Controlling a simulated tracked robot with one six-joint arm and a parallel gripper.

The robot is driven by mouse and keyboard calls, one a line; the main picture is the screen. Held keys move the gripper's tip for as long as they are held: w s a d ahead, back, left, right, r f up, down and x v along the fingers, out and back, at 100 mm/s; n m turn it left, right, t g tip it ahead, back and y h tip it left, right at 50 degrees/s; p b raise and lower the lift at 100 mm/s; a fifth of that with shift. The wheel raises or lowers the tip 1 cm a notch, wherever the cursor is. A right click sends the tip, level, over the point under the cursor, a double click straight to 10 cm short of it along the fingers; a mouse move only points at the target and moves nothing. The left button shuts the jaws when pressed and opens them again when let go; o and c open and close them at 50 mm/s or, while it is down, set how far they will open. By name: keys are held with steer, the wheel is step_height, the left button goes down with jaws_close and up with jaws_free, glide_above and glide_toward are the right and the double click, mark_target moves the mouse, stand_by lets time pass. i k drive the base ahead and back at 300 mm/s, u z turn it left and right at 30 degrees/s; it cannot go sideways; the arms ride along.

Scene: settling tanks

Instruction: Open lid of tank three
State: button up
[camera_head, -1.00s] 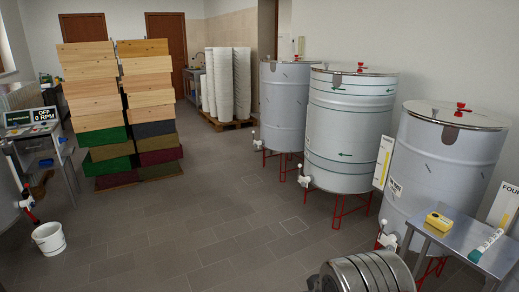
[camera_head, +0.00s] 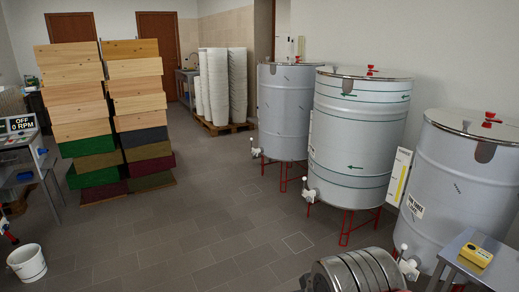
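Three large grey cylindrical tanks with steel lids stand along the right wall: a far tank (camera_head: 283,115), a middle tank (camera_head: 355,145) with green arrows, and a near tank (camera_head: 455,195) cut off by the right edge. The far lid (camera_head: 292,64), the middle lid (camera_head: 363,73) and the near lid (camera_head: 474,125) all lie flat on their tanks, each with a red knob. My gripper is not in view.
Stacked wooden and coloured boxes (camera_head: 140,90) stand at the left, with white bucket stacks (camera_head: 217,85) on a pallet behind. A steel table (camera_head: 455,258) with a yellow device (camera_head: 476,255) is at lower right. A white bucket (camera_head: 27,262) is at lower left. The middle floor is clear.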

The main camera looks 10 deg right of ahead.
mark_target(476, 128)
steer(key=z, duration=0.15)
steer(key=i, duration=1.55)
steer(key=z, duration=0.6)
steer(key=i, duration=0.8)
steer(key=z, duration=0.8)
steer(key=i, duration=0.65)
steer(key=z, duration=0.6)
steer(key=i, duration=0.6)
steer(key=z, duration=0.35)
